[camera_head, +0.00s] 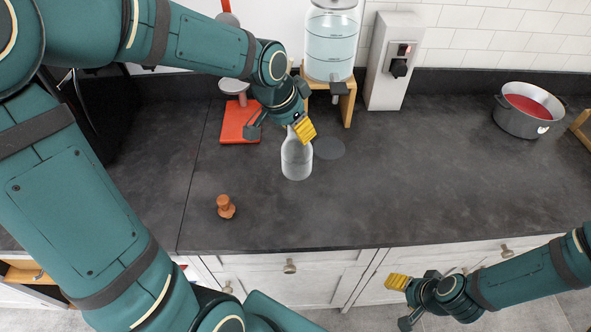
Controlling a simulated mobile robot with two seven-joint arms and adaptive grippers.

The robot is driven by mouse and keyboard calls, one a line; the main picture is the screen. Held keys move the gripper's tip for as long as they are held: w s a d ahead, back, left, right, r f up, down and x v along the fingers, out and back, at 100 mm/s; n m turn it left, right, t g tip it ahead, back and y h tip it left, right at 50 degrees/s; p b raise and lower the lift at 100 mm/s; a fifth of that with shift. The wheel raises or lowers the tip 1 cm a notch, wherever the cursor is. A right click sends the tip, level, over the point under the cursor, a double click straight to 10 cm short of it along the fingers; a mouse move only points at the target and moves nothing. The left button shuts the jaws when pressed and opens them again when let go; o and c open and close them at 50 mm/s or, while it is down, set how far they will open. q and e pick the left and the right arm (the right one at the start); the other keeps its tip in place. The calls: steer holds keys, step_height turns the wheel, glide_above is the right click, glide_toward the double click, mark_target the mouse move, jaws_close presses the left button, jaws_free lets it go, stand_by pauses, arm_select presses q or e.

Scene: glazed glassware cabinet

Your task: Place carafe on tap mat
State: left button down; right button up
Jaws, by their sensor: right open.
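A clear glass carafe (297,160) stands upright on the dark counter. A dark round tap mat (329,149) lies just behind it and to the right, in front of the drink dispenser. The carafe's base is apart from the mat. My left gripper (281,131) is at the carafe's top, its fingers spread apart, one to each side of the neck. The gripper hides the carafe's mouth, and I cannot tell whether it touches the glass. My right gripper (403,300) is open and empty, low in front of the cabinet drawers.
A glass dispenser (331,45) stands on a wooden stand (348,104) behind the mat. A brown stopper (226,207) is at front left, a red scale (240,123) behind it. A white box (394,65) and a grey pot (524,112) are right. The counter's right middle is clear.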

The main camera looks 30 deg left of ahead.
mark_target(296, 157)
arm_select(q)
steer(key=f, duration=0.4)
steer(key=shift+s+f+b, duration=0.25)
steer(key=shift+f+b, duration=0.05)
step_height(296, 157, down, 4)
steer(key=shift+f+b, duration=0.1)
steer(key=shift+b, duration=0.25)
steer(key=shift+w+f, duration=0.1)
steer(key=shift+w, duration=0.05)
steer(key=shift+f, duration=0.15)
steer(key=c, duration=0.6)
jaws_free()
